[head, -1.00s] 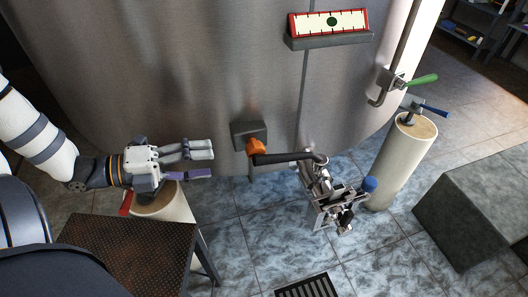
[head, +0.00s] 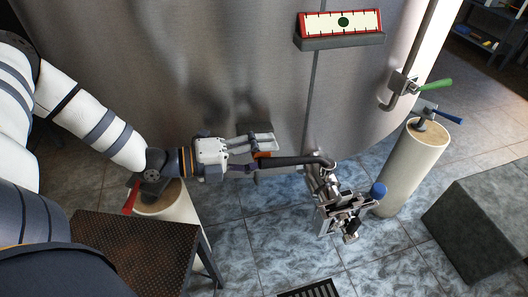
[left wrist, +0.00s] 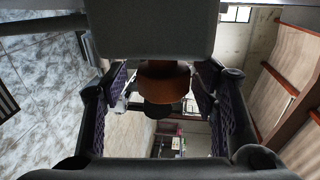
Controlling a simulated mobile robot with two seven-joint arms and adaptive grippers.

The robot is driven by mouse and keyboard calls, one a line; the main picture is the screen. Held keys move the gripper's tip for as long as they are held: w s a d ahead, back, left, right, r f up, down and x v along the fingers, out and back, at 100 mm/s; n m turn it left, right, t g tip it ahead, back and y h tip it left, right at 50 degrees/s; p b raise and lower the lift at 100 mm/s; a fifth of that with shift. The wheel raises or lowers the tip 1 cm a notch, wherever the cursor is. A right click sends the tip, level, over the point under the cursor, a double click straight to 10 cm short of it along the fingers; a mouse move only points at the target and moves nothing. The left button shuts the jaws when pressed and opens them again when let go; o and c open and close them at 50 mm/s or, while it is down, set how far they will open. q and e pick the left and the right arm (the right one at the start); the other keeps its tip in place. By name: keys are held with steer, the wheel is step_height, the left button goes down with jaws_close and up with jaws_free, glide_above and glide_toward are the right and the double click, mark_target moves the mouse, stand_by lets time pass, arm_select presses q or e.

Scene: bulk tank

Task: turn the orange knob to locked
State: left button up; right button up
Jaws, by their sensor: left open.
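The orange knob (head: 264,155) sits on the tank's front, mostly hidden by my left gripper in the head view. My left gripper (head: 262,152) reaches in from the left, its fingers around the knob. In the left wrist view, the orange knob (left wrist: 163,82) shows between the purple-padded open fingers (left wrist: 162,95), with a gap visible on both sides. A dark round part shows just below it there. Whether a finger touches the knob is unclear. My right gripper is not in view.
A black bar (head: 295,161) runs right from beside the knob to a metal fitting (head: 340,208) with a blue cap. Cream posts stand left (head: 173,203) and right (head: 413,160). A brown perforated platform (head: 135,252) is near left, a dark block (head: 478,220) at right.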

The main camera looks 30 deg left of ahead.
arm_select(q)
steer(key=shift+r, duration=0.15)
steer(key=c, duration=1.2)
steer(key=shift+r+p, duration=0.4)
steer(key=shift+w+g+y, duration=0.1)
steer(key=shift+g+y, duration=0.4)
steer(key=shift+g, duration=0.1)
steer(key=shift+f, duration=0.25)
steer(key=shift+f+g+y, duration=0.1)
steer(key=shift+g+y, duration=0.3)
steer(key=shift+g, duration=0.1)
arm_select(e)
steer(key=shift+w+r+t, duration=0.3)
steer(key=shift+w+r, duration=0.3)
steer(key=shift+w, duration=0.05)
arm_select(q)
steer(key=o, duration=1.2)
